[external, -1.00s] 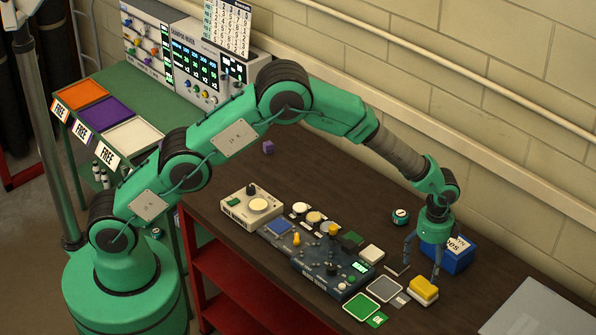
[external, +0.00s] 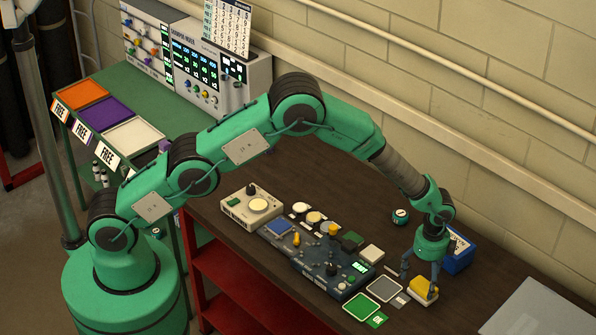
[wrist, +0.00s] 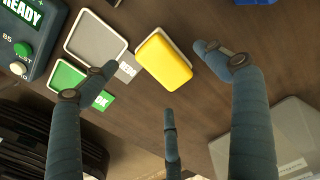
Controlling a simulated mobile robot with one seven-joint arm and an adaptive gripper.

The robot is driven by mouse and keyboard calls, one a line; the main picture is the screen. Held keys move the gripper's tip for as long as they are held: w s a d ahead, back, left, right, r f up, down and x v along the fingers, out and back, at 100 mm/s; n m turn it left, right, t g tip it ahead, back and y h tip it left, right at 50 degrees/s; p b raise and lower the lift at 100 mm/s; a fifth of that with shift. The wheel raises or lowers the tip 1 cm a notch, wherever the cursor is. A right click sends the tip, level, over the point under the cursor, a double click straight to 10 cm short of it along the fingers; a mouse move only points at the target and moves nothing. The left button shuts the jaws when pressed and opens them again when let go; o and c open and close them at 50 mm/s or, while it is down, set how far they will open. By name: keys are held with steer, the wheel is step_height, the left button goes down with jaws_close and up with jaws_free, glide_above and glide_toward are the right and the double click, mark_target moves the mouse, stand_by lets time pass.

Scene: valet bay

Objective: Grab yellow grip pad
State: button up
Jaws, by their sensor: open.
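The yellow grip pad (external: 424,286) lies on a white base on the dark bench, near its front edge. In the wrist view the yellow pad (wrist: 163,61) sits at the upper middle, just beyond and between my spread fingers. My gripper (external: 420,279) is over the pad, pointing down. In the wrist view my gripper (wrist: 155,58) is open and empty, with one finger left of the pad, one right and a third below it. In the external view the fingers partly overlap the pad, and I cannot tell whether any touches it.
A grey framed pad (external: 385,289) and a green pad (external: 363,307) lie left of the yellow pad. The control console (external: 325,262) stands farther left. A blue box (external: 459,254) stands behind my gripper. A grey panel (external: 535,309) lies at right.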

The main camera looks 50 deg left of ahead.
mark_target(422, 287)
steer(key=shift+s+f+p, duration=0.1)
steer(key=shift+f+p, duration=0.35)
steer(key=shift+f, duration=2.05)
steer(key=c, duration=1.2)
steer(key=shift+r, duration=0.15)
steer(key=shift+r, duration=0.8)
steer(key=shift+r+b, duration=0.4)
steer(key=shift+r, duration=0.5)
steer(key=s+a, duration=0.3)
steer(key=s, duration=0.1)
steer(key=s+a+r+b, duration=0.1)
steer(key=s+a, duration=0.2)
steer(key=s, duration=0.1)
steer(key=s+a, duration=0.3)
steer(key=s, duration=0.2)
steer(key=shift+a+r+b, duration=0.1)
steer(key=shift+r+b, duration=0.05)
steer(key=shift+b, duration=0.15)
steer(key=shift+c, duration=0.3)
